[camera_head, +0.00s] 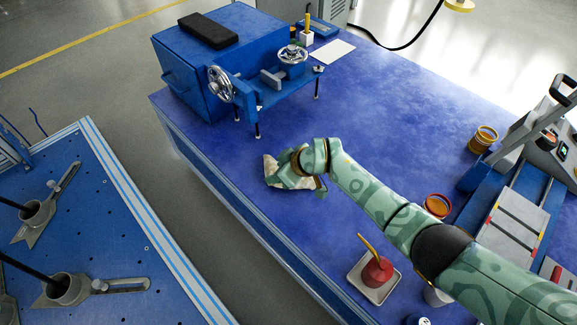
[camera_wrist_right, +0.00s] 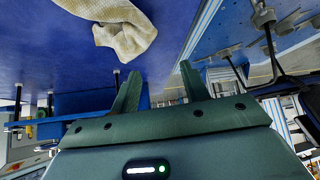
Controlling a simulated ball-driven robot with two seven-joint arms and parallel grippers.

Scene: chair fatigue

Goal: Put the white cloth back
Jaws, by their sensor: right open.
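The cloth (camera_head: 270,168) is a crumpled off-white bundle on the blue tabletop, near the left edge of the bench. In the head view my right gripper (camera_head: 297,180) covers part of it. In the right wrist view the cloth (camera_wrist_right: 122,32) lies beyond the fingertips of my right gripper (camera_wrist_right: 157,78). The fingers are apart with nothing between them. I cannot tell from the pictures whether a finger touches the cloth. My left gripper is not in view.
A blue fixture with handwheels (camera_head: 265,85) and a blue cabinet (camera_head: 190,75) stand at the back. A red pot with a yellow handle (camera_head: 377,270) sits on a tray at the front. Orange-rimmed tins (camera_head: 483,139) stand to the right. The middle of the bench is clear.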

